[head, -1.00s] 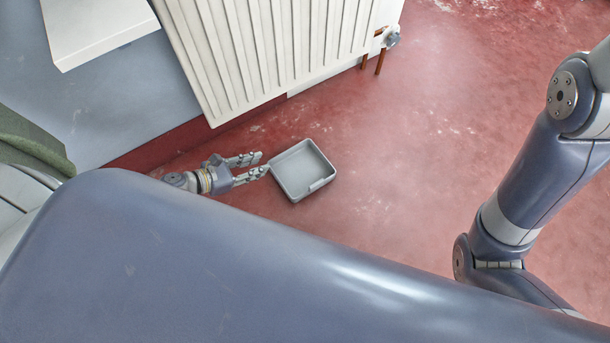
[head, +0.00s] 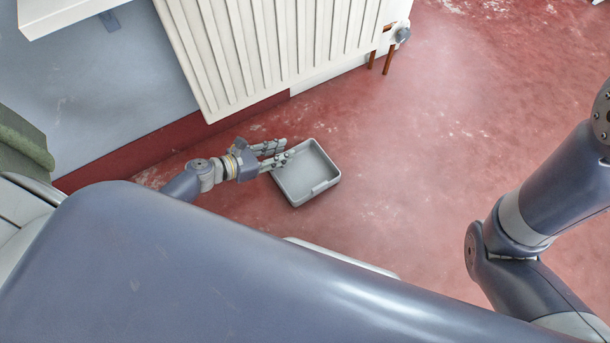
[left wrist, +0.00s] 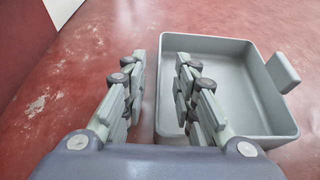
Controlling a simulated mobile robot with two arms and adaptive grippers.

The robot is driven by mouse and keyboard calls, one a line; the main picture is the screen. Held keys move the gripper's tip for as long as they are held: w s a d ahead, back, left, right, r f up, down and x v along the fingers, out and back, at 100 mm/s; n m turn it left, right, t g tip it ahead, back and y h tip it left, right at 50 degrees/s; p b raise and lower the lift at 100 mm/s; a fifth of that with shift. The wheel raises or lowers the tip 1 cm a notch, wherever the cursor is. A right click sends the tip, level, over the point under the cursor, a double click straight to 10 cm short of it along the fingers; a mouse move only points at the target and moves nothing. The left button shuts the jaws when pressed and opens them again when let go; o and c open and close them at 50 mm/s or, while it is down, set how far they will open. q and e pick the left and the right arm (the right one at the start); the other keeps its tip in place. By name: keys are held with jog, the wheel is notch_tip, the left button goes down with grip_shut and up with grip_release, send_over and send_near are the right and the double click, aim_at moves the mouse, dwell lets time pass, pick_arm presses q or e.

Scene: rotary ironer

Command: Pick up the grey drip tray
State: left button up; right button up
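The grey drip tray (head: 309,177) is a shallow, empty, open-topped box on the red floor, near the radiator. In the left wrist view the tray (left wrist: 235,85) fills the right side, with a raised tab on its right rim. My left gripper (head: 287,149) is open at the tray's left side. In the left wrist view the left gripper's (left wrist: 158,75) left finger is outside the tray, and its right finger is over the inside. The tray's left wall lies between them, with visible gaps. My right gripper is out of view; only the right arm shows.
A white ribbed radiator (head: 275,45) with copper pipes (head: 389,58) and a valve stands just behind the tray. A red skirting (head: 170,140) runs along the blue-grey wall. A white ledge (head: 62,12) is at the top left. The floor right of the tray is clear.

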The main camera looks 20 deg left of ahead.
pick_arm(q)
jog(key=b+x, duration=0.2)
jog(key=x, duration=0.1)
jog(key=shift+w+f, duration=0.1)
jog(key=shift+f, duration=0.25)
jog(key=shift+w+d, duration=0.15)
jog(key=shift+w, duration=0.1)
grip_shut()
jog(key=shift+r, duration=0.1)
